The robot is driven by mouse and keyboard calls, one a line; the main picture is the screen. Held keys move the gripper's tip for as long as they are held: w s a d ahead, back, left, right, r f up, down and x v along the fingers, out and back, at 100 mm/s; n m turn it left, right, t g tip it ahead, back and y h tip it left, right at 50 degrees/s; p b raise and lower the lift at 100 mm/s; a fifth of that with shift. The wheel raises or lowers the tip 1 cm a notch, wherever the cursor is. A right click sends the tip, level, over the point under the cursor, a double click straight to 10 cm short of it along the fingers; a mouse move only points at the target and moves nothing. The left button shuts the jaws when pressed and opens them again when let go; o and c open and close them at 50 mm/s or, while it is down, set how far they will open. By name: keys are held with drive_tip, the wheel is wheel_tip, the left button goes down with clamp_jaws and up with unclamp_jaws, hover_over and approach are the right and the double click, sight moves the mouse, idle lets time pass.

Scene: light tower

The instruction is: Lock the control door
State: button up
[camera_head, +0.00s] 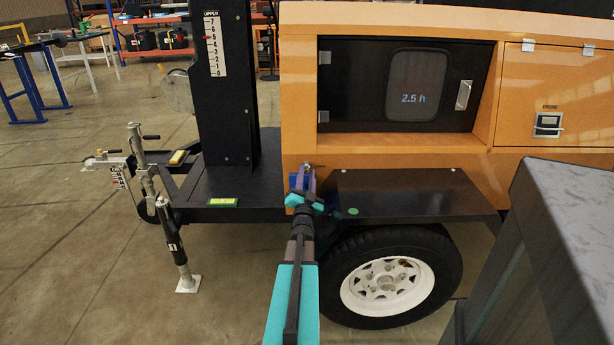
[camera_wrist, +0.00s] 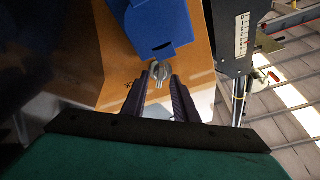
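The control door (camera_head: 350,85) is a black panel with a dark window reading "2.5 h", set in the orange housing. It looks closed, with a silver handle (camera_head: 463,95) at its right edge; whether it is locked I cannot tell. My gripper (camera_head: 308,172) is at the housing's lower left corner, left of and below the door. In the wrist view, the fingers (camera_wrist: 160,80) are apart. A small silver key-like piece (camera_wrist: 158,73) shows at the orange face between the fingertips; contact is unclear. A blue block (camera_wrist: 158,25) is just beyond it.
A black fender (camera_head: 400,195) over the wheel (camera_head: 388,285) lies right of my gripper. The black mast (camera_head: 225,90) stands to the left. A dark grey block (camera_head: 560,250) fills the lower right. Open floor (camera_head: 70,230) lies at the left.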

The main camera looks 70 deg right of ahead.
clamp_jaws()
drive_tip(key=shift+m+b, duration=0.5)
drive_tip(key=shift+b, duration=0.05)
drive_tip(key=shift+f+m+b, duration=0.15)
drive_tip(key=shift+m+b, duration=0.45)
drive_tip(key=m+g+b, duration=0.1)
drive_tip(key=m+b, duration=0.3)
drive_tip(key=shift+m, duration=0.4)
drive_tip(key=m+b, duration=0.3)
drive_tip(key=m, duration=0.1)
drive_tip(key=shift+g+y, duration=0.4)
drive_tip(key=shift+m+b, duration=0.75)
drive_tip(key=shift+m, duration=0.15)
drive_tip(key=shift+r, duration=0.2)
